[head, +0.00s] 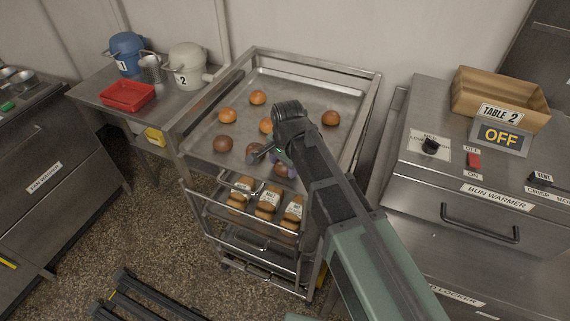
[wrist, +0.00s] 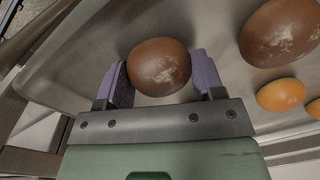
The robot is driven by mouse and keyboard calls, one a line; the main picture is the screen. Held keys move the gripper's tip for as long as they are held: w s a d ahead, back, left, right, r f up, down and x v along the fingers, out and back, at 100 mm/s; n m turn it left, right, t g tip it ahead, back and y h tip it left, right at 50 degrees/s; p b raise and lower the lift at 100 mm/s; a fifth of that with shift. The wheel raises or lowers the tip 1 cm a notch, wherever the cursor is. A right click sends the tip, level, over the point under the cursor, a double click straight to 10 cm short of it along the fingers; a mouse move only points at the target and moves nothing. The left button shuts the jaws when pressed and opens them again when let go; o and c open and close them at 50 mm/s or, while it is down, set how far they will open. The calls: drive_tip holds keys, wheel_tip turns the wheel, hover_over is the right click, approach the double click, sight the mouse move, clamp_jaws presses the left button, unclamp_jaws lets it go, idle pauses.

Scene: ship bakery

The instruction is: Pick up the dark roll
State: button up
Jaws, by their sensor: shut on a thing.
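A dark brown roll (wrist: 160,66) with a pale floury patch sits between the two purple fingers of my gripper (wrist: 160,72) in the wrist view, touched on both sides. In the head view my gripper (head: 279,158) is low over the front of the upper tray, and a dark roll (head: 284,171) shows partly beneath it. My arm hides part of that spot. I cannot tell whether the held roll still touches the tray. Two other dark rolls, one at the left (head: 223,144) and one close by (head: 254,150), lie on the tray.
Several lighter orange rolls (head: 258,97) lie on the metal tray (head: 300,88) of the rack. Labelled loaves (head: 267,199) sit on the shelf below. The bun warmer (head: 480,165) stands right, with a box (head: 500,95) on top. A red tray (head: 127,96) is on the left counter.

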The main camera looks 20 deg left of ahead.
wheel_tip(320, 180, up, 20)
drive_tip(key=p, duration=1.9)
drive_tip(key=shift+p, duration=0.35)
